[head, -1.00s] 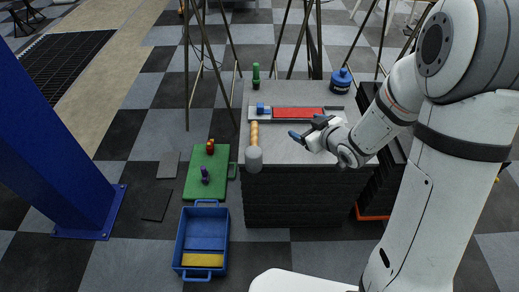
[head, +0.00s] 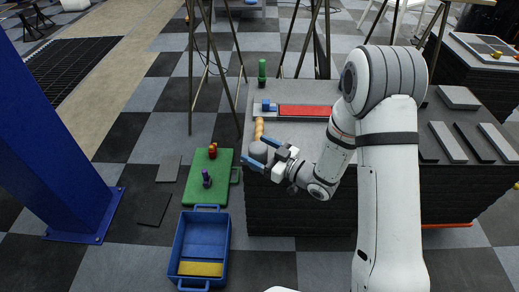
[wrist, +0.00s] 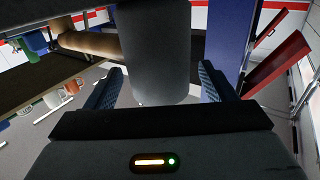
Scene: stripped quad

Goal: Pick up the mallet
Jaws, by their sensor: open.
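The mallet lies at the left front edge of the dark block table (head: 330,215). Its grey head (head: 258,151) is at the table's edge, and its wooden handle (head: 259,128) points away from me. My gripper (head: 254,148) is open, with its blue fingers on either side of the grey head. In the wrist view the head (wrist: 155,50) fills the space between the two spread fingers (wrist: 160,72), and the handle (wrist: 88,42) runs off to the left. I cannot tell whether either finger touches the head.
A tray with a red panel (head: 305,111) and a green bottle (head: 262,72) are behind the mallet. On the floor at left are a green mat (head: 222,188) with small figures and a blue crate (head: 190,238). A blue column (head: 60,150) stands far left. Grey bars (head: 448,142) lie on the table's right.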

